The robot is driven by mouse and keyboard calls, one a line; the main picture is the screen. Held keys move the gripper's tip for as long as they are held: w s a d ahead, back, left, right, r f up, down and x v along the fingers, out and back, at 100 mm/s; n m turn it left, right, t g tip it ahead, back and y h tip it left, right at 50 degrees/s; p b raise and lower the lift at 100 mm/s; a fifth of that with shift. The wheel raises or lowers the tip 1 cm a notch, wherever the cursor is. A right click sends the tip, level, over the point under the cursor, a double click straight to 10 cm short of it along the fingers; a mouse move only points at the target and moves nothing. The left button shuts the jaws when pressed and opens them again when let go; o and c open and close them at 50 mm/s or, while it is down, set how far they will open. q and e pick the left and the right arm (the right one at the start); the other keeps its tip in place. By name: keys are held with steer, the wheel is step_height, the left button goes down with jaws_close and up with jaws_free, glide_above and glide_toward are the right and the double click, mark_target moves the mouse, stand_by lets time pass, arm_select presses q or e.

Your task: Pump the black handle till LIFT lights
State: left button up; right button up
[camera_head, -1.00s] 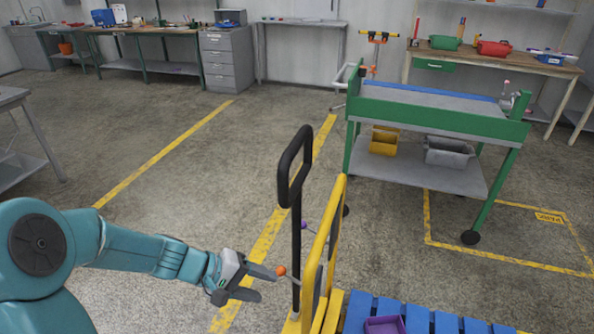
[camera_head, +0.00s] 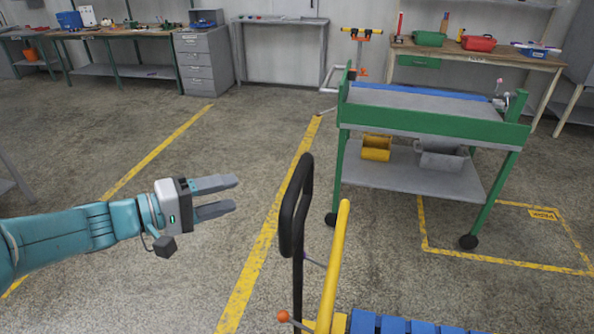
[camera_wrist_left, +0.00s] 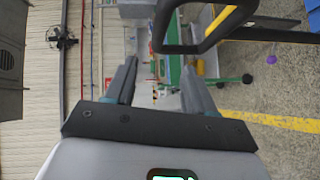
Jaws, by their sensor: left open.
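The black handle (camera_head: 286,220) is an upright loop on a black pole, in the lower middle of the head view. It also shows at the top of the left wrist view (camera_wrist_left: 186,48). My left gripper (camera_head: 236,193) is open and empty, to the left of the handle and apart from it, its fingers pointing right. An orange ball knob (camera_head: 283,316) is low beside the pole. A small purple knob (camera_wrist_left: 271,59) shows in the wrist view. A yellow rail (camera_head: 334,265) stands right of the handle. No LIFT light is visible. My right gripper is not in view.
Blue slats (camera_head: 395,325) lie at the bottom edge, right of the yellow rail. A green and grey cart (camera_head: 430,122) with yellow and grey bins stands behind at the right. Open concrete floor with yellow lines lies around my left gripper. Workbenches line the back wall.

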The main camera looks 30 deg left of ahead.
mark_target(298, 178)
arm_select(q)
steer(key=p+x, duration=0.1)
steer(key=x, duration=0.4)
steer(key=p+x, duration=0.1)
steer(key=x, duration=0.4)
steer(key=p+x, duration=0.1)
steer(key=x, duration=0.4)
steer(key=shift+d, duration=0.4)
steer(key=shift+w, duration=0.4)
steer(key=shift+s+d, duration=0.1)
